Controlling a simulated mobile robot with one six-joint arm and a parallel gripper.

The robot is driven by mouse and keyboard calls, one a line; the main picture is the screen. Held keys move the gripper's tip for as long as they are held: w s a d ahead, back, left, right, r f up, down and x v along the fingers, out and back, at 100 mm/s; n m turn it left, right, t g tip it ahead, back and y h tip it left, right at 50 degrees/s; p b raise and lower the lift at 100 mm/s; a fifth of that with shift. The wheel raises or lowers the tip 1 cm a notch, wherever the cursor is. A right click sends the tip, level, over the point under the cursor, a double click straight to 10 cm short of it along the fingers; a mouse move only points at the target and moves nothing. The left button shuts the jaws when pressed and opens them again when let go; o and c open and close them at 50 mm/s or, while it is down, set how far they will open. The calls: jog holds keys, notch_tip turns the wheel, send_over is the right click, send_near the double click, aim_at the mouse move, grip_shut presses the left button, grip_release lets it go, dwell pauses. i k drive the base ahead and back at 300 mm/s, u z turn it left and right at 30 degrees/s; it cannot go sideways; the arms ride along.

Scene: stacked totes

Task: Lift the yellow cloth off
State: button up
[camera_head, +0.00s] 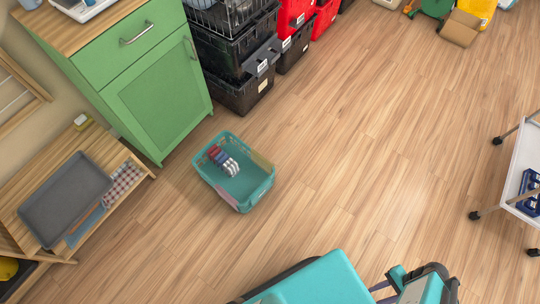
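I cannot make out a yellow cloth for certain. A teal tote (210,188) stands alone on the wood floor near the middle left. A tan-yellow patch (262,162) shows at its right end, too small to tell if it is cloth. A pink patch (227,195) shows on its near side. Several red, white and dark items (224,161) lie in a row inside the tote. Parts of my own teal body and arm show at the bottom edge, apart from the tote. My gripper's fingers are not in view.
A green cabinet (158,100) and stacked black crates (229,50) stand behind the tote. A low wooden bench (98,148) at left bears a grey tray (65,195) and a checked cloth (122,182). A white cart (525,160) stands at right. The floor between is clear.

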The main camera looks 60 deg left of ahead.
aim_at(261, 161)
jog(key=u, duration=0.25)
jog(key=i, duration=0.45)
jog(key=z, duration=0.4)
jog(key=k, duration=0.1)
jog(key=u, duration=2.4)
jog(key=k, duration=0.25)
jog(key=u, duration=2.15)
